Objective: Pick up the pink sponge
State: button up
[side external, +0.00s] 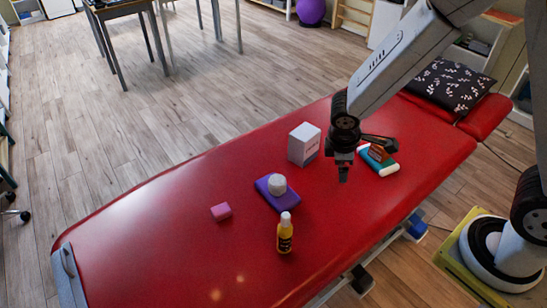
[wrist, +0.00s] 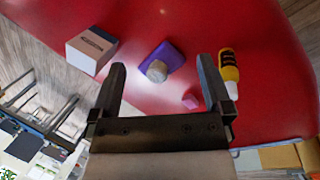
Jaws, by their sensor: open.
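The pink sponge (side external: 221,212) is a small block lying flat on the red treatment table, left of the other objects in the side external view.
A purple block (side external: 268,200) with a round grey-white item (side external: 277,184) on top lies between sponge and gripper. A yellow bottle (side external: 285,233) stands nearer the front edge. A white box (side external: 304,144) stands behind. The red table (side external: 130,245) is clear left of the sponge.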

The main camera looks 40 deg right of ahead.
jog(key=w+a+f+n+t+h, duration=0.2)
jog(key=w+a+f+n+h, duration=0.1)
jog(key=w+f+n, duration=0.4)
jog(key=n+t+y, duration=0.5)
jog(key=n+t, duration=0.5)
jog(key=n, duration=0.9)
send_near(221, 210)
jog(key=x, duration=0.2)
jog(key=shift+w+a+f, duration=0.1)
jog(key=shift+w+f, duration=0.1)
jog(key=shift+f, duration=0.15)
jog(key=shift+w+f+m+h, duration=0.15)
jog(key=shift+w+f, duration=0.1)
jog(key=shift+w, duration=0.4)
jog(key=shift+w+f+m+h, duration=0.15)
jog(key=shift+w+f, duration=0.1)
jog(key=shift+w, duration=0.35)
jog(key=shift+w+d, duration=0.1)
jog(key=shift+d, duration=0.15)
jog(key=shift+x, duration=2.5)
jog(key=shift+a+r, duration=0.1)
jog(key=c, duration=1)
